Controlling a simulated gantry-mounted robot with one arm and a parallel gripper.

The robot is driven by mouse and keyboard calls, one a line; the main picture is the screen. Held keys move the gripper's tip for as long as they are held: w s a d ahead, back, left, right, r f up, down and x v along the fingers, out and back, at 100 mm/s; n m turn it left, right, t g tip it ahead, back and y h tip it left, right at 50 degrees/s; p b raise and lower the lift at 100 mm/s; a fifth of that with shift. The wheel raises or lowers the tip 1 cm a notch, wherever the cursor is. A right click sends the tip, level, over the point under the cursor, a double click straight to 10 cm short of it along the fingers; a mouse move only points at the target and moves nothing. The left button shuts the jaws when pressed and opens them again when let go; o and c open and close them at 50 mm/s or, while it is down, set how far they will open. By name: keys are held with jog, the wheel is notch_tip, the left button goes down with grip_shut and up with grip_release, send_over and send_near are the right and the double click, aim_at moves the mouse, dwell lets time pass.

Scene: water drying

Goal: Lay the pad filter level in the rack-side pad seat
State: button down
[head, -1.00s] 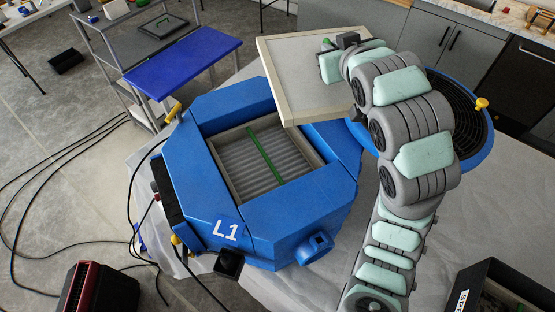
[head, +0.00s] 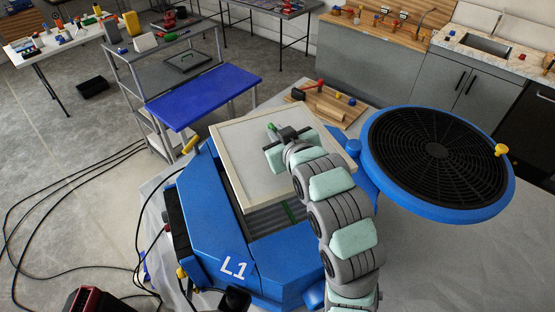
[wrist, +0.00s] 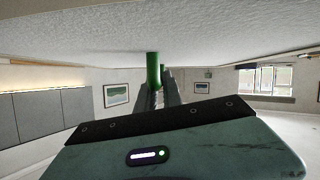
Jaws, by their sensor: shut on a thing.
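The pad filter (head: 245,170) is a square white panel with a cream frame, in the head view. My gripper (head: 278,138) is shut on its small green handle (head: 271,127), which also shows between the fingers in the wrist view (wrist: 153,72). The pad's pale textured face (wrist: 150,28) spans the top of the wrist view. The pad is over the opening of the blue machine marked L1 (head: 200,225). The opening's grey fins (head: 265,221) and a bit of green bar show past the pad's near edge; the rest is hidden. I cannot tell if the pad touches the frame.
A round black grille with a blue rim (head: 437,155) stands open right of the machine. A blue-topped shelf rack (head: 205,95) is behind left. A wooden board with tools (head: 325,108) lies behind. Black cables (head: 75,180) run over the floor at left.

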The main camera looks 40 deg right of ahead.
notch_tip(320, 180, down, 10)
jog(key=p, duration=0.2)
dwell(0.3)
jog(key=shift+f+b, duration=0.4)
jog(key=shift+f, duration=0.2)
jog(key=c, duration=1.5)
grip_release()
jog(key=shift+r, duration=0.2)
